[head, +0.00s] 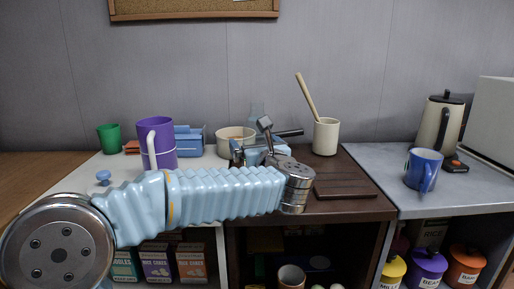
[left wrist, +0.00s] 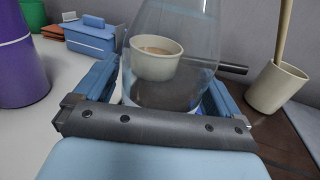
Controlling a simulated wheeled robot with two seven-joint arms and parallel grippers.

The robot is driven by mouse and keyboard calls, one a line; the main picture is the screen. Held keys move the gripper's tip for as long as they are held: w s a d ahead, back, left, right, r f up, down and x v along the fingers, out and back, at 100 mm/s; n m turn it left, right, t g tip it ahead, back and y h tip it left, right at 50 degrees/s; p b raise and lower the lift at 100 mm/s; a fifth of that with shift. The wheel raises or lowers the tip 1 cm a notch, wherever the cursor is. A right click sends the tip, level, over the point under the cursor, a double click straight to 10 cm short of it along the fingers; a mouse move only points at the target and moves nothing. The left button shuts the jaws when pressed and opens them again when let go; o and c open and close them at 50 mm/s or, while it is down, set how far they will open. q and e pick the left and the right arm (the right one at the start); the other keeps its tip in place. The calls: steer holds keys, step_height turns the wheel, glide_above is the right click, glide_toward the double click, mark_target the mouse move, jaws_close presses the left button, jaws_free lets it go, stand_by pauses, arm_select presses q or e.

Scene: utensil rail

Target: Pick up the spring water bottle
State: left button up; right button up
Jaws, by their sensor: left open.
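The spring water bottle is a clear, see-through bottle (left wrist: 172,85) that fills the middle of the left wrist view. Its upper part also shows in the head view (head: 257,109), behind my left gripper; its lower part is hidden there. My left gripper (head: 262,150) is open, with its blue fingers on either side of the bottle in the left wrist view (left wrist: 160,90). I cannot tell whether the fingers touch it. My right gripper is in neither view.
A cream bowl (head: 235,134) stands behind the bottle, with a dark bar (head: 290,132) extending right. A cream crock (head: 326,137) holds a wooden stick. A purple mug (head: 157,143), green cup (head: 109,137) and blue box (head: 188,139) stand left. A dark board (head: 345,189) lies right.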

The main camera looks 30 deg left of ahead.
arm_select(q)
steer(key=shift+c, duration=0.5)
steer(key=c, duration=1.2)
steer(key=shift+c, duration=0.9)
steer(key=shift+r, duration=0.1)
